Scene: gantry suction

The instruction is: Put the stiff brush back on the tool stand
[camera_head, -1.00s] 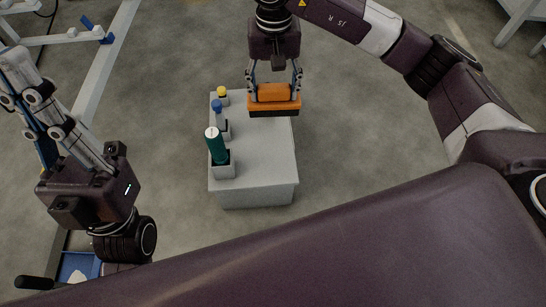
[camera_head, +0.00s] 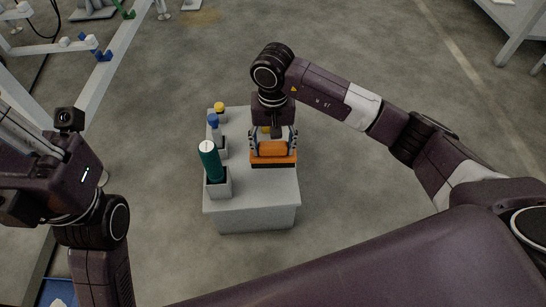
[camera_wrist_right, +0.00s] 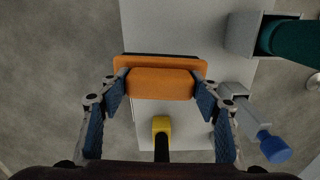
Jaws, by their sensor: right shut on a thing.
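The stiff brush (camera_head: 273,149) has an orange back and handle and a dark bristle side facing down. My right gripper (camera_head: 273,140) is shut on its handle. In the right wrist view the fingers hold the two ends of the brush (camera_wrist_right: 160,84). The brush is over the right part of the pale grey tool stand (camera_head: 250,192); I cannot tell whether it touches the top. My left arm is at the left edge of the head view, and its fingertips do not show.
A green-handled tool (camera_head: 210,161) stands in a holder at the stand's near left. Behind it are a blue-topped tool (camera_head: 213,119) and a yellow-topped one (camera_head: 219,106). A yellow piece with a black stem (camera_wrist_right: 162,125) shows beyond the brush. The floor right of the stand is clear.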

